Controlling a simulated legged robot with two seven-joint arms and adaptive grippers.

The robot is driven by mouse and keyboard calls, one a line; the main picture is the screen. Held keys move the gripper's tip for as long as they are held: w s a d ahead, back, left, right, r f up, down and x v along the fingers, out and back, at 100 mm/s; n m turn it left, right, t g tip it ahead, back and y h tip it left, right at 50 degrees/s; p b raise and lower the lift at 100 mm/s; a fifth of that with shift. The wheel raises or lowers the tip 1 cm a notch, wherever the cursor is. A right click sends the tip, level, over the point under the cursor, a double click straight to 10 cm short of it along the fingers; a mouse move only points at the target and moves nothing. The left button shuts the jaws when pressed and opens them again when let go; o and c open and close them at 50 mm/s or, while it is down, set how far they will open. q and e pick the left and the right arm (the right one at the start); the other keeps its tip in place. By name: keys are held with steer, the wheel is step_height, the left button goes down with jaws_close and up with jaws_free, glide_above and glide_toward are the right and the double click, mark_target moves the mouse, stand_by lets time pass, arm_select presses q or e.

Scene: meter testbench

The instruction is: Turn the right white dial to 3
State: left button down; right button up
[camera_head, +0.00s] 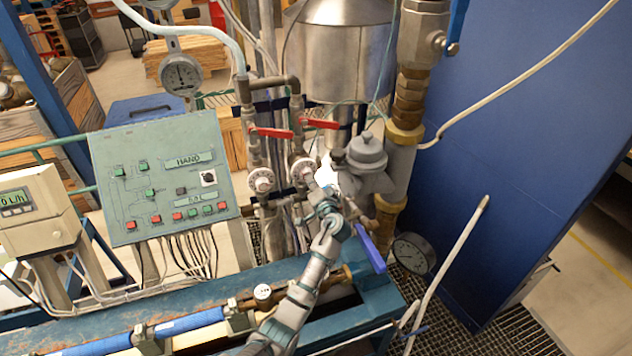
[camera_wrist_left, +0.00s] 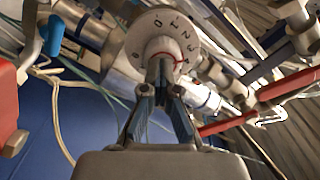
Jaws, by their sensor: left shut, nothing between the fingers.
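The right white dial (camera_head: 303,169) sits on a pipe below a red-handled valve in the head view. In the left wrist view this round white dial (camera_wrist_left: 160,32) fills the top middle, with black numbers around its rim and a red line near its lower right. I cannot tell exactly which number the red line marks. My left gripper (camera_head: 318,187) is just in front of and below the dial in the head view. In the left wrist view its fingertips (camera_wrist_left: 161,76) are shut together at the dial's lower edge, with nothing held. Whether they touch it is unclear. My right gripper is out of view.
A second white dial (camera_head: 261,180) is on the pipe to the left. Two red valve handles (camera_head: 271,132) (camera_head: 320,123) stick out above the dials. A green control panel (camera_head: 166,178) stands at left. A grey meter body (camera_head: 366,155) and blue lever (camera_head: 370,249) are close to my arm's right.

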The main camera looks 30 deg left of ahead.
arm_select(q)
steer(key=shift+a+r, duration=0.45)
steer(key=shift+r, duration=0.2)
steer(key=c, duration=1)
jaws_free()
steer(key=shift+s+r, duration=0.1)
steer(key=shift+s, duration=0.1)
steer(key=o, duration=0.4)
steer(key=shift+w+a+f, duration=0.1)
steer(key=shift+a+f, duration=0.1)
steer(key=shift+w+a+f, duration=0.6)
steer(key=shift+w+f, duration=0.1)
steer(key=shift+f, duration=0.1)
steer(key=shift+v, duration=5.5)
